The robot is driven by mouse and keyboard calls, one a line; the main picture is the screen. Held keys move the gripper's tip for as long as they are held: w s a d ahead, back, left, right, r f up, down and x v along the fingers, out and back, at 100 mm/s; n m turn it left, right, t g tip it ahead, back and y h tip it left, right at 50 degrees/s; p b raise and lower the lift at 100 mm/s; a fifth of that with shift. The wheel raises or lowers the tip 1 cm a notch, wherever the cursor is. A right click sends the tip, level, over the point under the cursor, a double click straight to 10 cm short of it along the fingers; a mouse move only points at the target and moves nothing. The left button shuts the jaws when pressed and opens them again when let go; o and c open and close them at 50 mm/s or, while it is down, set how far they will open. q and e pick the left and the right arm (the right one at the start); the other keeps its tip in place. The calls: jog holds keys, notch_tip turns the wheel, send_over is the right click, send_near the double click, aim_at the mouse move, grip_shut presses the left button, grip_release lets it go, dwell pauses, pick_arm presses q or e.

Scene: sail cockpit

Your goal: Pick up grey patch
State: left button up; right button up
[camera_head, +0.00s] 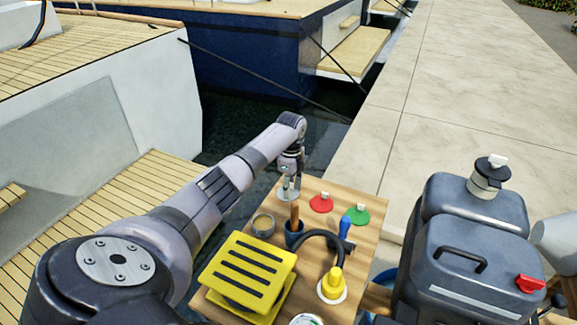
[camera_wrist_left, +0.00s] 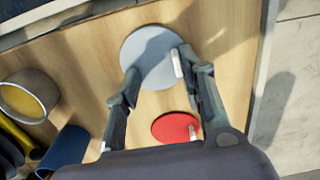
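The grey patch (camera_wrist_left: 138,48) is a flat round disc on the wooden table top in the left wrist view. A small white tab (camera_wrist_left: 178,63) stands on it. My left gripper (camera_wrist_left: 158,68) is open over the patch, with the tab between its fingertips and close to the right-hand finger. In the head view my left gripper (camera_head: 288,192) points down at the table's far left corner, and the patch there is mostly hidden by it. I cannot tell how far the fingertips are above the patch.
A red patch (camera_head: 321,204) and a green patch (camera_head: 358,217) lie right of the gripper on the table (camera_head: 318,188). A tin (camera_head: 263,223), a blue cup (camera_head: 293,241), a yellow slatted block (camera_head: 248,262) and a black hose stand nearer. Dark canisters (camera_head: 465,280) stand at right.

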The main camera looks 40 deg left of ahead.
pick_arm(q)
jog(key=shift+s+d+f, duration=0.1)
jog(key=shift+s+f, duration=0.15)
jog(key=shift+f, duration=0.05)
jog(key=c, duration=0.5)
dwell(0.9)
